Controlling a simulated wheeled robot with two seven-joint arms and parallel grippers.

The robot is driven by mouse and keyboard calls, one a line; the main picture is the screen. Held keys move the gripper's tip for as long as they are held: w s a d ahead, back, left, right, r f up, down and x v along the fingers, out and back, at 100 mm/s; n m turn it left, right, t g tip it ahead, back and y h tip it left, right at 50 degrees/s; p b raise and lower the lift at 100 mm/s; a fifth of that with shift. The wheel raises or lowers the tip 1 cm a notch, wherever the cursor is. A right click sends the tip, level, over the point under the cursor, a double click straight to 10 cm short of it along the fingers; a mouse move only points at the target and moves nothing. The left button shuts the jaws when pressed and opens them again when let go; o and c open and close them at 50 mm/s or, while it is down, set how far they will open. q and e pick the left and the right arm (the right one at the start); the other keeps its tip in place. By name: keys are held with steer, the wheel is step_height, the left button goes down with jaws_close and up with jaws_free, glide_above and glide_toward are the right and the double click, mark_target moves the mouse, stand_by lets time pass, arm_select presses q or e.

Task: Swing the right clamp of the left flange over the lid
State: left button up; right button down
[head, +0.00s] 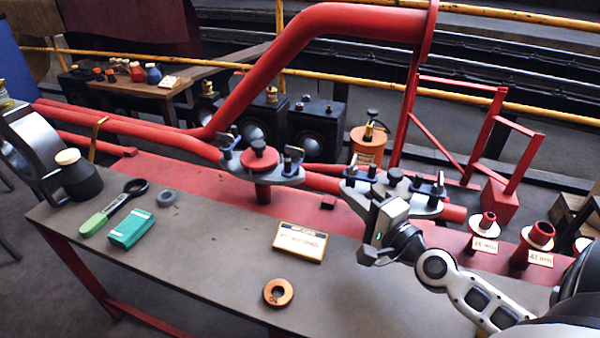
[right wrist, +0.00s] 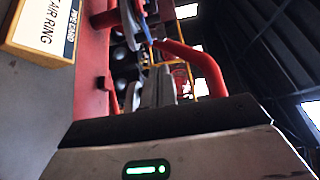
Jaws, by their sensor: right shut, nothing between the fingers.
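The left flange (head: 268,177) is a grey plate on the red pipe, with a round red lid (head: 259,159) with a black knob on it. Its right clamp (head: 291,161), dark with a blue part, stands at the right side of the lid and does not appear to lie across it. Another clamp (head: 232,146) stands at the left side. My right gripper (head: 378,196) is shut and empty, in front of the right flange (head: 425,209), well right of the left flange. Its fingertips are largely hidden in the head view. My left gripper does not show.
A white card (head: 300,242) and an orange ring (head: 278,292) lie on the grey bench (head: 200,285). A green-handled tool (head: 105,219), a teal block (head: 131,229) and a dark bottle (head: 78,182) are at left. Red collars (head: 487,223) stand at right. A thick red pipe rises behind.

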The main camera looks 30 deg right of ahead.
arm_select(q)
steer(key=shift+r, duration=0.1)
